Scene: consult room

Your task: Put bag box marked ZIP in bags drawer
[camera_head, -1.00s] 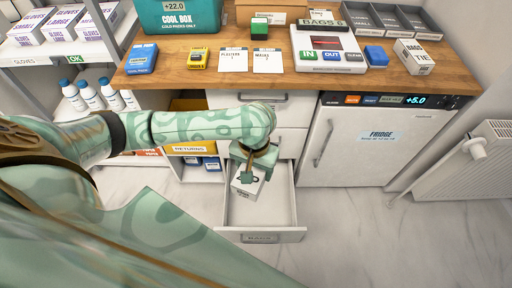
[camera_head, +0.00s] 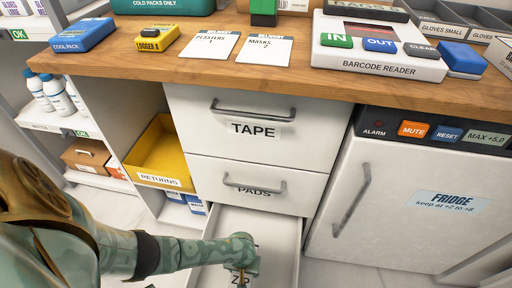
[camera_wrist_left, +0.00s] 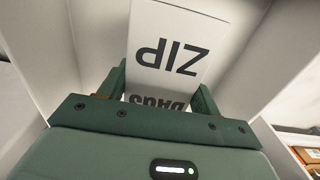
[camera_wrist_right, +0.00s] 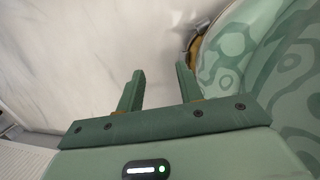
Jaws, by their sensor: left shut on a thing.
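The white bag box marked ZIP shows in the left wrist view (camera_wrist_left: 178,48), with more upside-down lettering on its near face. My left gripper (camera_wrist_left: 160,95) is shut on it. In the head view the left gripper (camera_head: 240,268) and the top of the box (camera_head: 240,281) are at the bottom edge, inside or just over the open bottom drawer (camera_head: 285,240). Drawer walls surround the box in the left wrist view. Whether the box touches the floor of the drawer I cannot tell. The drawer's front is out of frame. My right gripper (camera_wrist_right: 158,90) is open and empty.
The shut TAPE (camera_head: 255,128) and PADS (camera_head: 255,188) drawers are above the open one. The fridge (camera_head: 400,205) stands to the right. A yellow RETURNS bin (camera_head: 160,155) is to the left. The worktop above carries a barcode reader (camera_head: 375,60) and cards.

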